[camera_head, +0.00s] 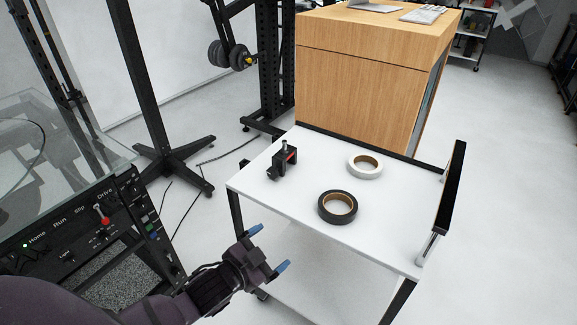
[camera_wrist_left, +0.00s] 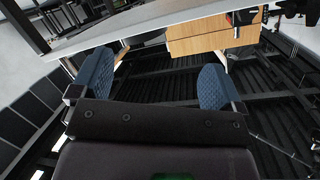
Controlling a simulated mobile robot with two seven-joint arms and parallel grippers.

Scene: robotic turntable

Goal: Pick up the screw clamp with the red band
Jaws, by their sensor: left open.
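The screw clamp (camera_head: 283,160) is black with a small red band and stands at the left back part of the white cart top (camera_head: 260,195). A dark object with a red mark, likely the same clamp (camera_wrist_left: 243,18), shows at the top right in the left wrist view. My left gripper (camera_head: 270,248) has blue fingertips and is open and empty. It is in front of the cart's near edge, apart from the clamp. Its two spread fingers also show in the left wrist view (camera_wrist_left: 155,82). My right gripper is not in view.
A black tape roll (camera_head: 324,212) and a white tape roll (camera_head: 352,168) lie on the cart, right of the clamp. A raised black handle (camera_head: 452,200) bounds the cart's right side. A control panel (camera_head: 75,235) stands at left, a wooden desk (camera_head: 355,90) behind.

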